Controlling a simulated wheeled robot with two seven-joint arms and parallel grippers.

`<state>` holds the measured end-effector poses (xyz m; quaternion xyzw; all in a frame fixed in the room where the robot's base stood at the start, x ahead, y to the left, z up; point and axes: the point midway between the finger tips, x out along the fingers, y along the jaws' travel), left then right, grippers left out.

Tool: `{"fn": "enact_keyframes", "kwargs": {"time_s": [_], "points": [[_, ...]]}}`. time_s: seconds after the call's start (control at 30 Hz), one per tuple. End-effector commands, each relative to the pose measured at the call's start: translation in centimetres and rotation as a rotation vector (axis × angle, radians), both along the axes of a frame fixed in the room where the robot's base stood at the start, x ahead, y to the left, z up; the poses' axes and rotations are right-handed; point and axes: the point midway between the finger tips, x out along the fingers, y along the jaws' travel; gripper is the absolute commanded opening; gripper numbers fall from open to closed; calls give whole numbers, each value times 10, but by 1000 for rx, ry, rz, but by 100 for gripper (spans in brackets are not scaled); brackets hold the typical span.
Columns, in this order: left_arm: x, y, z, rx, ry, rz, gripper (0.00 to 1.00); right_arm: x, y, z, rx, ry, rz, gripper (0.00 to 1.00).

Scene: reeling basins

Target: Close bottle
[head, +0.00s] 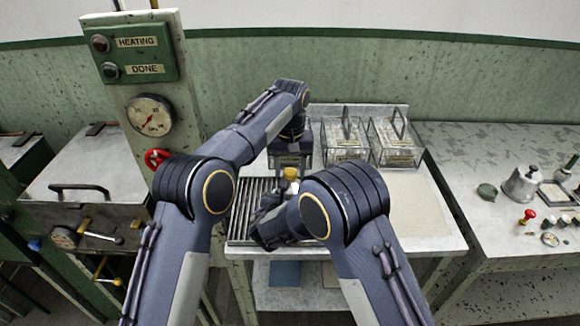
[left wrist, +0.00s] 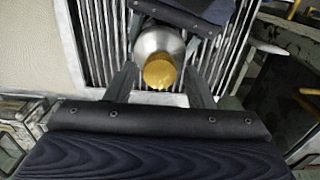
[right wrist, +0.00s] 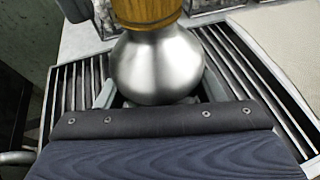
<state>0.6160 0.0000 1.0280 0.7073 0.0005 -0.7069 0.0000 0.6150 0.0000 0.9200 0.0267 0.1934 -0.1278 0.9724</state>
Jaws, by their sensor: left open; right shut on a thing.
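The bottle has a round, brushed-silver body (right wrist: 157,70) and a golden-brown cap (right wrist: 147,12) at its top. In the head view the cap (head: 291,174) shows between my two arms, with most of the body hidden. My right gripper (right wrist: 160,92) is shut on the bottle, its fingers on both sides of the lower body. My left gripper (left wrist: 160,65) is open, with one finger on each side of the cap (left wrist: 160,72). I cannot tell whether its fingers touch the cap, or whether the cap is fully seated.
A slatted metal rack (head: 243,215) lies beneath the bottle on the pale table. Clear boxes with handles (head: 343,140) stand behind. The table's right part (head: 415,205) is clear. A gauge post (head: 150,115) stands at left; a side bench (head: 470,150) holds small items at right.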

Motion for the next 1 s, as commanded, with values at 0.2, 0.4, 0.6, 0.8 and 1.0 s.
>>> {"fn": "enact_keyframes", "kwargs": {"time_s": [0.2,0.4,0.6,0.8,1.0], "points": [[0,0,0,0,0,0,36,0,0,0,0,-1,0,0],[0,0,0,0,0,0,9,0,0,0,1,-1,0,0],[0,0,0,-1,0,-83,3,0,0,0,1,-1,0,0],[0,0,0,-1,0,-151,3,0,0,0,1,-1,0,0],[0,0,0,-1,0,-150,55,0,0,0,1,-1,0,0]]}}
